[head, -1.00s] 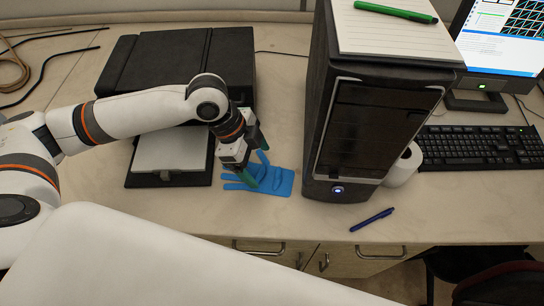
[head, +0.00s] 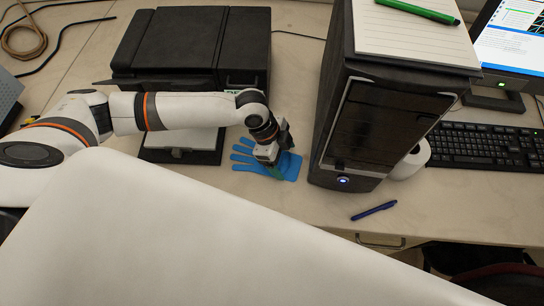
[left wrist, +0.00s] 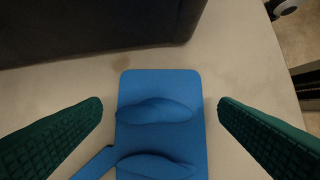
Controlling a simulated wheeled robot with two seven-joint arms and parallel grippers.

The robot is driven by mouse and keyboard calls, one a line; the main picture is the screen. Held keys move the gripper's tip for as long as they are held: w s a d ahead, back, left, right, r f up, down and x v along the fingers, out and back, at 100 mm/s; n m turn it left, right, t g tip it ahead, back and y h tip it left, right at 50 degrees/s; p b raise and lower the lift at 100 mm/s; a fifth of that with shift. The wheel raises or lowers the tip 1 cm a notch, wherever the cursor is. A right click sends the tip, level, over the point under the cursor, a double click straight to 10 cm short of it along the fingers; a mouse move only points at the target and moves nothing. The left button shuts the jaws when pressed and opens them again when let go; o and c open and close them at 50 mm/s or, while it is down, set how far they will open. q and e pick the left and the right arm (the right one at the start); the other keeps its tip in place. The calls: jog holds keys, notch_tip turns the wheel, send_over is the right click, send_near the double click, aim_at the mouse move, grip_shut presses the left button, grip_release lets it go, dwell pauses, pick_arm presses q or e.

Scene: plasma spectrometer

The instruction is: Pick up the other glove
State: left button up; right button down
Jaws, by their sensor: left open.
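A blue glove (head: 291,167) lies flat on the desk in the head view, its fingers pointing left and its cuff end toward the computer tower. My left gripper (head: 276,171) is over the palm and cuff part of the glove, pointing down, and hides some of it. In the left wrist view, the glove (left wrist: 160,92) lies between the two green fingers of my left gripper (left wrist: 160,104). The fingers are wide apart, with a gap on each side of the glove, and hold nothing. My right gripper is not in view.
A black computer tower (head: 385,125) stands close to the right of the glove. A black printer (head: 190,45) with a paper tray (head: 180,156) stands to the left and behind. A blue pen (head: 374,211) lies near the front desk edge. A keyboard (head: 485,146) is at the right.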

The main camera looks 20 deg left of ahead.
pick_arm(q)
jog(key=shift+x, duration=0.85)
jog(key=shift+r, duration=0.1)
jog(key=c, duration=0.6)
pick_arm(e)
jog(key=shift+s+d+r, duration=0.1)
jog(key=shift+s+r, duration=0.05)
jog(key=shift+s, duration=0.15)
pick_arm(q)
jog(key=shift+o, duration=0.2)
